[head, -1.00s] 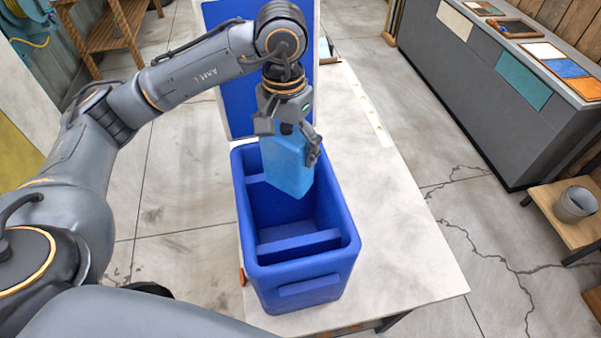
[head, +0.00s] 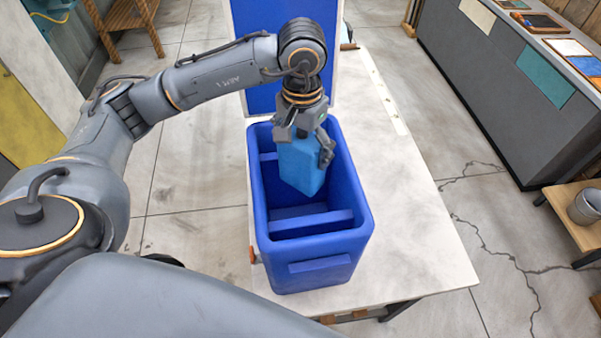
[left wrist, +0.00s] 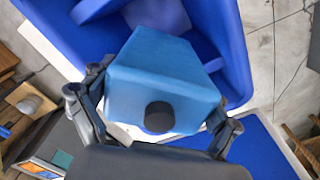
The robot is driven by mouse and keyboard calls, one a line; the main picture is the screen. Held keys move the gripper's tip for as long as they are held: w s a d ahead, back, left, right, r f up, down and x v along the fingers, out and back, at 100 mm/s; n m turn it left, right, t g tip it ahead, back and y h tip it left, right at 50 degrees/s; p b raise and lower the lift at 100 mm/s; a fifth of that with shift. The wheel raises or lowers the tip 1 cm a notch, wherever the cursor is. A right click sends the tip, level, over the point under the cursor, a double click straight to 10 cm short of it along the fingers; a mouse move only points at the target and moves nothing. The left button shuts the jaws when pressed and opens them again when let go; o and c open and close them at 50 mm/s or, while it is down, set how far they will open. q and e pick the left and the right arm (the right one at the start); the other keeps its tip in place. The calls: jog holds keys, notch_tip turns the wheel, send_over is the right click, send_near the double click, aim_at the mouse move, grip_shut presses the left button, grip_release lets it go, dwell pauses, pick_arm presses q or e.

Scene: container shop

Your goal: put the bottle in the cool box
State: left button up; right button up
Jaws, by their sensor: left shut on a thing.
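The light blue, box-shaped bottle (head: 302,167) is held in my left gripper (head: 303,140). The gripper is shut on it from above. In the left wrist view the bottle (left wrist: 165,75) shows its dark round cap (left wrist: 159,116) between the fingers. The dark blue cool box (head: 318,272) stands open on the table, its lid (head: 262,97) raised at the back. The bottle's lower part is within the opening, over the compartment behind a low divider (head: 311,224). I cannot tell if it touches the floor. My right gripper is not in view.
The pale table (head: 420,255) is clear to the right of the cool box. A grey counter (head: 490,85) with flat panels stands at the right. A wooden stool with a metal bucket (head: 586,207) is at the right edge.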

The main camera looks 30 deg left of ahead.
pick_arm(q)
jog(key=o, duration=1.3)
notch_tip(320, 180, up, 12)
jog(key=shift+r, duration=0.1)
